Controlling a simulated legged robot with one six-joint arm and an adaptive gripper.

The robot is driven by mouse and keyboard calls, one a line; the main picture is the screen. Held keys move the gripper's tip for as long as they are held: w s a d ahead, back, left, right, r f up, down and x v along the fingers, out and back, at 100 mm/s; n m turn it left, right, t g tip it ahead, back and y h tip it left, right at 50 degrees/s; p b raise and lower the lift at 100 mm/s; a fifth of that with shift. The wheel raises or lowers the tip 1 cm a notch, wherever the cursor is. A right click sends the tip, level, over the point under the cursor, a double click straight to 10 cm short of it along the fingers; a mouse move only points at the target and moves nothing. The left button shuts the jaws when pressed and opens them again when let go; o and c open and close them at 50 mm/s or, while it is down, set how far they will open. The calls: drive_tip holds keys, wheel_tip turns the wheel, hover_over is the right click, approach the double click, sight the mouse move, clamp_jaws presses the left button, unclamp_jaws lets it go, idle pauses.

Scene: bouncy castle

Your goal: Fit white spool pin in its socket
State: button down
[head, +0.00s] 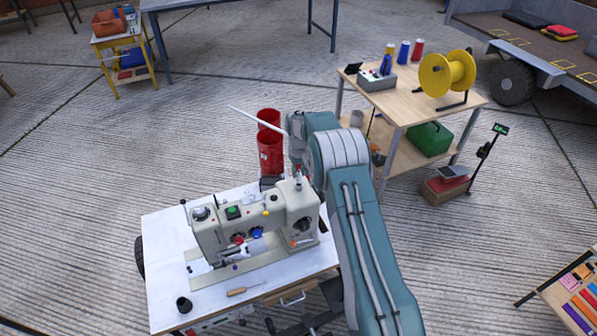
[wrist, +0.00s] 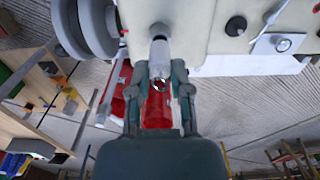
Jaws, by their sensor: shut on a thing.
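The cream sewing machine (head: 215,236) stands on a white-topped table. My gripper (wrist: 160,72) is shut on the white spool pin (wrist: 160,58), a short pale cylinder between its two fingertips. The pin's far end meets or lies just in front of a grey round socket (wrist: 158,32) on the machine body; I cannot tell whether it is inside. In the head view my gripper (head: 297,165) is above the right end of the machine, and the pin is hard to make out there.
A thin pale rod (head: 255,120) sticks out left beside my gripper. Red cylinders (head: 270,152) stand behind the machine. An awl (head: 245,291) and a dark cone (head: 184,304) lie at the white table's (head: 160,265) front. A wooden bench (head: 420,105) with a yellow spool stands back right.

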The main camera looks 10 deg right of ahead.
drive_tip(key=shift+f, duration=0.55)
idle(0.4)
drive_tip(key=shift+c, duration=2.4)
unclamp_jaws()
wheel_tip(320, 180, up, 12)
